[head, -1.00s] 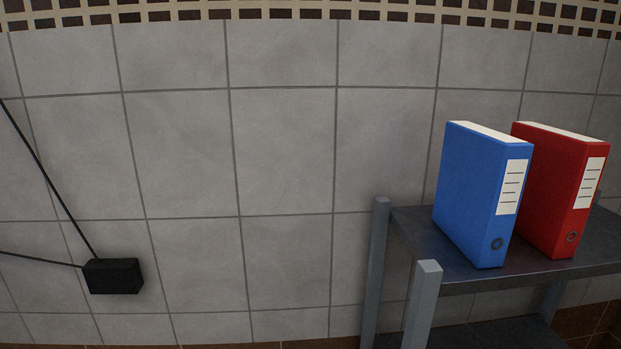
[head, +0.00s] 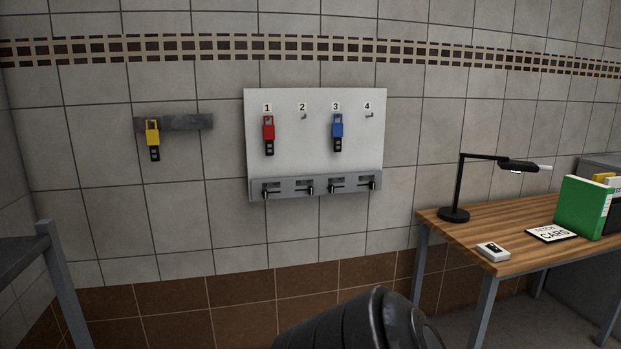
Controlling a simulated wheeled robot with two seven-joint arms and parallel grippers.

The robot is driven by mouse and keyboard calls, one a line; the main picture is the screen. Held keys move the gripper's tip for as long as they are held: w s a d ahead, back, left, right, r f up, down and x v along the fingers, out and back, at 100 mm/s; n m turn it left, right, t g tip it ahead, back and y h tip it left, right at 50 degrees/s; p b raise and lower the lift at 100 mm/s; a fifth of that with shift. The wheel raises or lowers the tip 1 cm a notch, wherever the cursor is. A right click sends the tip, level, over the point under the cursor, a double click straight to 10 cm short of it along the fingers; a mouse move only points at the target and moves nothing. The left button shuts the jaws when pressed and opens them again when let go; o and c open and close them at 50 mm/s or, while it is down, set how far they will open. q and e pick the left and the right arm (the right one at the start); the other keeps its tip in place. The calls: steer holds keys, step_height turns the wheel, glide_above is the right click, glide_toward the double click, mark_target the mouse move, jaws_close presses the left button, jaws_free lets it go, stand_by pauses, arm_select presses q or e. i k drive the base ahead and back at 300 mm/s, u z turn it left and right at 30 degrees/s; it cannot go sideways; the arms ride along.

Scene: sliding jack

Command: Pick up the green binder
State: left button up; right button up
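The green binder (head: 582,207) stands upright on the wooden desk (head: 480,233) at the right of the head view. A black item and a yellow item are beside and behind it, partly cut off by the picture's right edge. Neither of my grippers is in view. The black rounded shape at the bottom middle cannot be told for certain.
A black lamp (head: 455,213), a small pale box (head: 493,252) and a sign (head: 551,233) are on the desk. A white board (head: 315,155) with coloured tags hangs on the wall. A grey metal shelf (head: 22,246) is at the left edge.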

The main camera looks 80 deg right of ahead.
mark_target(583, 206)
steer(key=z, duration=4.25)
steer(key=k, duration=0.15)
steer(key=z, duration=2.7)
steer(key=i, duration=0.2)
steer(key=u, duration=1.65)
steer(key=i, duration=2.65)
steer(key=u, duration=0.7)
steer(key=i, duration=1.75)
steer(key=u, duration=1.1)
